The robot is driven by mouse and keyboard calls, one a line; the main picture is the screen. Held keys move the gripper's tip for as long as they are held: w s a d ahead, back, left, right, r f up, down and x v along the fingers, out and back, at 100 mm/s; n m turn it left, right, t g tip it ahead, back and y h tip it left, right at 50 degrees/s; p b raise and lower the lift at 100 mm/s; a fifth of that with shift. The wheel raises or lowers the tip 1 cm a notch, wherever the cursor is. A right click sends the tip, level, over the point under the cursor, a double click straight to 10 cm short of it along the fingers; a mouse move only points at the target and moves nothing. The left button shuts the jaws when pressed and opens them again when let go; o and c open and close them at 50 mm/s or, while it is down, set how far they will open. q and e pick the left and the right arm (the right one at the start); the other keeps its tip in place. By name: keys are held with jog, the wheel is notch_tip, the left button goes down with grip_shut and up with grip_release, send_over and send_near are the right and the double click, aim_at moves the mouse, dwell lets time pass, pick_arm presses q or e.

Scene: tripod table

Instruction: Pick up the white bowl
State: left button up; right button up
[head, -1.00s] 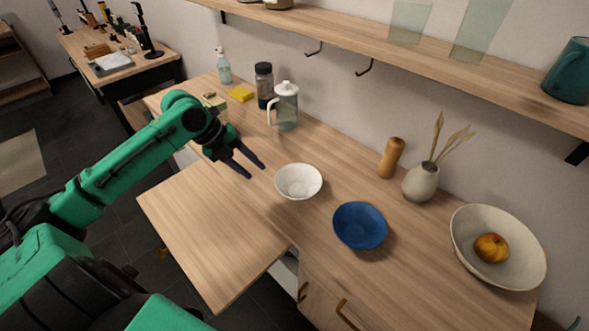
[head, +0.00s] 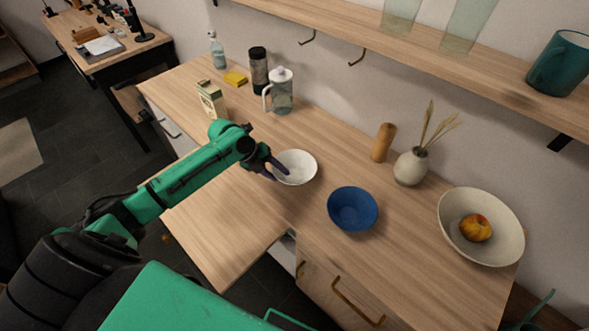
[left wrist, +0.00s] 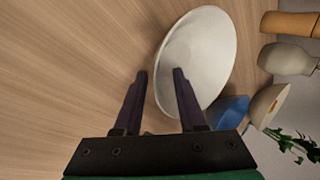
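The white bowl (head: 297,167) stands upright and empty on the wooden counter. My left gripper (head: 278,172) is at the bowl's left rim in the head view. In the left wrist view, the gripper (left wrist: 160,74) has its two dark fingers apart. The bowl (left wrist: 200,60) shows there with its near rim at the fingers, one finger overlapping the bowl and the other outside it. Whether a finger touches the rim I cannot tell. My right gripper is not in view.
A blue bowl (head: 352,209) stands close to the right. A large bowl (head: 507,219) with an apple (head: 475,228), a vase (head: 411,167) and a wooden mill (head: 383,143) stand further right. A glass jug (head: 281,95) and a carton (head: 211,100) stand behind. A shelf (head: 340,24) hangs above.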

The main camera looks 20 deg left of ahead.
pick_arm(q)
jog(key=shift+a, duration=0.15)
grip_shut()
jog(key=shift+w, duration=0.1)
dwell(1.1)
